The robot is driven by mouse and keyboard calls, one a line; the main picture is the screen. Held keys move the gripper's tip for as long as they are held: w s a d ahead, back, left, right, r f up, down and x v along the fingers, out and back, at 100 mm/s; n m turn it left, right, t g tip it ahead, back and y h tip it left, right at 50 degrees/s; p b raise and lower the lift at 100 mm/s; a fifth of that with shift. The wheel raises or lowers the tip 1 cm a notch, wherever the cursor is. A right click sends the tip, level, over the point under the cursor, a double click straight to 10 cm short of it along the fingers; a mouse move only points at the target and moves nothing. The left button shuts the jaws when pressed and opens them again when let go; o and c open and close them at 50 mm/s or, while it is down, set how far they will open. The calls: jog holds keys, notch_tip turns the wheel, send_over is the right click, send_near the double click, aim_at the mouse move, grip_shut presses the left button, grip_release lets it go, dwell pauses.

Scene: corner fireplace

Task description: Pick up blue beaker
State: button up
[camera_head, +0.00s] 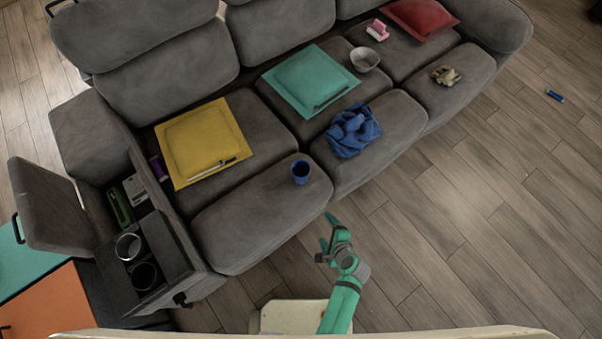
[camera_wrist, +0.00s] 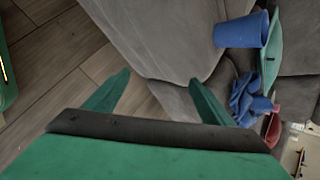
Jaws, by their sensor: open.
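The blue beaker (camera_head: 301,172) stands upright on the front seat cushion of the grey sofa (camera_head: 245,222). In the wrist view the beaker (camera_wrist: 242,31) shows at the upper right, beyond and to the right of my fingers. My gripper (camera_head: 328,238) is green, open and empty. It is over the floor just in front of the sofa edge, below and right of the beaker in the head view, and apart from it. In the wrist view its two fingers (camera_wrist: 157,92) are spread, with only floor and sofa side between them.
A crumpled blue cloth (camera_head: 353,131) lies right of the beaker. A yellow cushion (camera_head: 202,140) with a pen on it lies to the left, a teal cushion (camera_head: 311,79) behind. A console with cup holders (camera_head: 144,275) is at left. Floor at right is mostly clear.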

jog(key=w+r+m+y, duration=0.2)
jog(key=w+m+y, duration=0.25)
jog(key=w, duration=0.45)
jog(key=m+t+y, duration=0.2)
jog(key=m+y, duration=0.1)
send_near(295, 167)
jog(key=shift+x, duration=3.35)
jog(key=c, duration=1.1)
